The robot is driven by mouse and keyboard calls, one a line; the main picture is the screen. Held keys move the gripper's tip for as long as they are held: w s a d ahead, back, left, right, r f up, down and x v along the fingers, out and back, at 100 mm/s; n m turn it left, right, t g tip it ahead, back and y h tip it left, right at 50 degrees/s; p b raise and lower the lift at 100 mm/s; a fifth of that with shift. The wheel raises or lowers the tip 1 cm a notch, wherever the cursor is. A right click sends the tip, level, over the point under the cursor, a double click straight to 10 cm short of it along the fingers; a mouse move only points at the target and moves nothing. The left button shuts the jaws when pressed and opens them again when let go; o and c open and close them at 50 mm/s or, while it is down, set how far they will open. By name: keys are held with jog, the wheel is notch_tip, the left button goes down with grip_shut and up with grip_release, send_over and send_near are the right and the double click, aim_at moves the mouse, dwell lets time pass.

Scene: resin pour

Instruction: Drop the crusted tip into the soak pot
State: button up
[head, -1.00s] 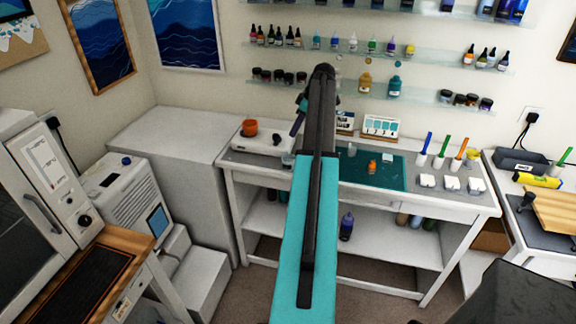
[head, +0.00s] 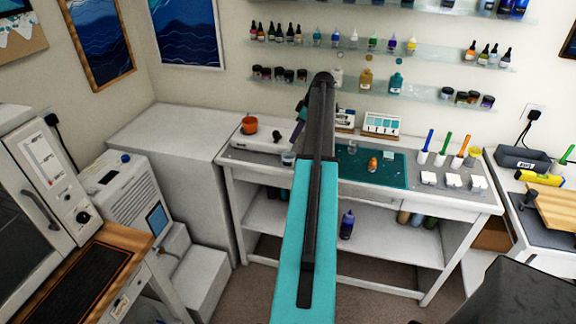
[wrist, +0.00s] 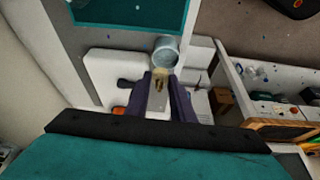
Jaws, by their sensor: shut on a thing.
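My gripper (wrist: 166,90) points down in the wrist view, its two dark purple fingers closed on the crusted tip (wrist: 160,77), a small pale yellow-brown piece. The soak pot looks to be the round clear, bluish cup (wrist: 165,51) just beyond the fingertips, close to the tip in the picture. I cannot tell the height between them. In the head view the cup (head: 288,158) stands at the front left of the white bench, left of my arm. My arm hides most of the gripper there.
A white scale (head: 258,142) with an orange cup (head: 250,125) stands left on the bench. A teal mat (head: 385,170) with a small orange item (head: 373,164) lies right of my arm. Coloured sticks in white holders (head: 440,159) stand further right.

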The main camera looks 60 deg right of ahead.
jog(key=shift+f, duration=0.8)
jog(key=o, duration=1.1)
jog(key=shift+r, duration=0.15)
jog(key=b+v, duration=0.5)
jog(key=v, duration=0.8)
jog(key=shift+s+r, duration=0.15)
jog(key=shift+r, duration=0.1)
